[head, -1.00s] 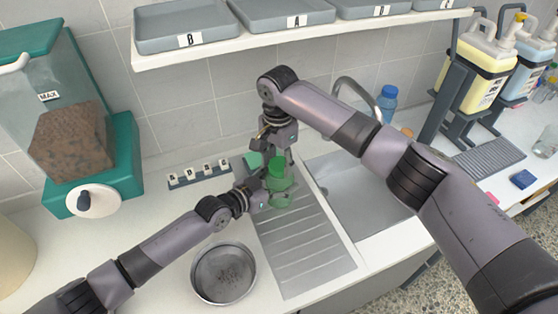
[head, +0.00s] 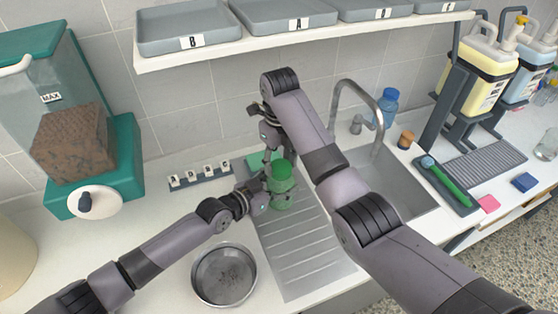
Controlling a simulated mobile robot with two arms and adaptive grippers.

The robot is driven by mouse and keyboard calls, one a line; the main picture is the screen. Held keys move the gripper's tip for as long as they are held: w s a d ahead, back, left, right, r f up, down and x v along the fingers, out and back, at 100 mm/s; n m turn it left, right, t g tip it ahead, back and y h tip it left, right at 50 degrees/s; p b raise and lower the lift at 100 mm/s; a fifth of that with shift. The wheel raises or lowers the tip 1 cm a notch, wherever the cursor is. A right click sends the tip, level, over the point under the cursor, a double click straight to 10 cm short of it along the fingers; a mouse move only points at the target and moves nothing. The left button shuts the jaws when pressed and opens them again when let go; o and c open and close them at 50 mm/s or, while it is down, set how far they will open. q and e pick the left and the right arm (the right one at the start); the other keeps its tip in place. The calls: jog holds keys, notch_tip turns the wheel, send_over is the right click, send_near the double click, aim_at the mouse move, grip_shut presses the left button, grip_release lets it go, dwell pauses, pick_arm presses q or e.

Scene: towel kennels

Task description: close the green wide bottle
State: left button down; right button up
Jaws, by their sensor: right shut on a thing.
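The green wide bottle (head: 281,197) stands upright on the ribbed drainboard left of the sink. Its darker green cap (head: 282,169) is at the bottle's mouth; whether it is fully seated I cannot tell. My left gripper (head: 276,193) comes in from the left, with its fingers around the bottle's body. My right gripper (head: 269,165) reaches down from above and behind, shut at the cap's left side. Its fingertips are partly hidden, and the contact with the cap is small in view.
A round metal bowl (head: 223,275) stands in front left of the drainboard. The faucet (head: 359,100) and sink basin (head: 392,195) lie to the right. A blue bottle (head: 386,107) stands behind the sink. A labelled tray shelf (head: 300,37) hangs above. A green brush (head: 447,182) lies at right.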

jog(key=shift+r, duration=0.1)
jog(key=o, duration=0.7)
jog(key=shift+c, duration=0.2)
jog(key=shift+r, duration=2.2)
jog(key=shift+o, duration=0.3)
